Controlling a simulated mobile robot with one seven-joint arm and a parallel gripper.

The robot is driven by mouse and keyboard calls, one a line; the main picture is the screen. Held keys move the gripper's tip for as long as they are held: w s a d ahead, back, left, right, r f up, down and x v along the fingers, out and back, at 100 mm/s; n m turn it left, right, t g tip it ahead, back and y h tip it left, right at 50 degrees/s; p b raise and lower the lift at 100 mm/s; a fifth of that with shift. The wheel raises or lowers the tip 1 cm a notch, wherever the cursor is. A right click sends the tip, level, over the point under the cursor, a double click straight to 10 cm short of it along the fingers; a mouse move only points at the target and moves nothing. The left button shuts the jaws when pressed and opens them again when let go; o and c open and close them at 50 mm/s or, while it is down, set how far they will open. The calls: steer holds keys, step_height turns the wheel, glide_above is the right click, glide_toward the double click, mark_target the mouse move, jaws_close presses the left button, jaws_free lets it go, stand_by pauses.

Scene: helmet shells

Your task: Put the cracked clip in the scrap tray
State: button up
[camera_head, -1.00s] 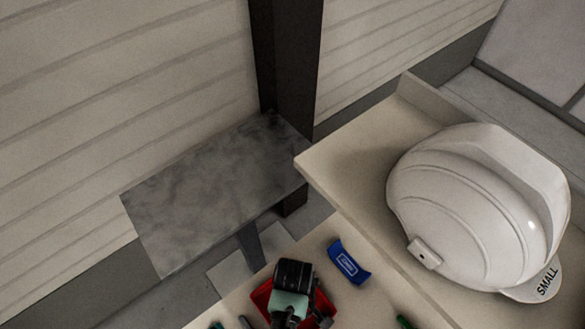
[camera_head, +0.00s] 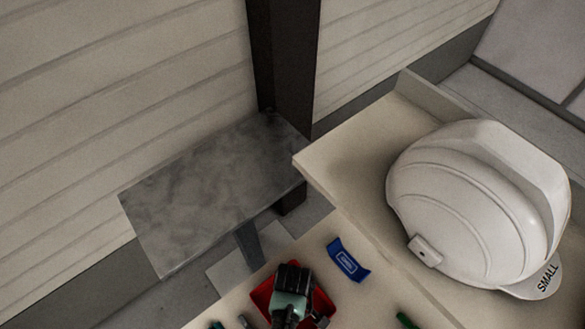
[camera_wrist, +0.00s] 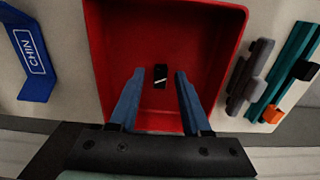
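A small black clip (camera_wrist: 160,76) with a pale line across it lies on the floor of the red tray (camera_wrist: 232,42) in the wrist view. My gripper (camera_wrist: 157,74) is open. Its two blue fingers reach into the tray, well apart, with the clip between and just past their tips; neither finger appears to touch it. In the head view my gripper (camera_head: 290,306) hangs over the red tray (camera_head: 260,299) and hides most of its inside, so the clip does not show there.
A blue piece marked CHIN (camera_wrist: 33,58) lies left of the tray in the wrist view. A grey part (camera_wrist: 250,76) and a teal piece (camera_wrist: 288,70) lie to the right. A white helmet (camera_head: 470,205) sits on a raised ledge. A grey stand (camera_head: 215,195) is behind.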

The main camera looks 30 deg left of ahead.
step_height(320, 180, up, 12)
steer(key=shift+r, duration=0.15)
stand_by(0.7)
steer(key=shift+s, duration=0.1)
stand_by(0.4)
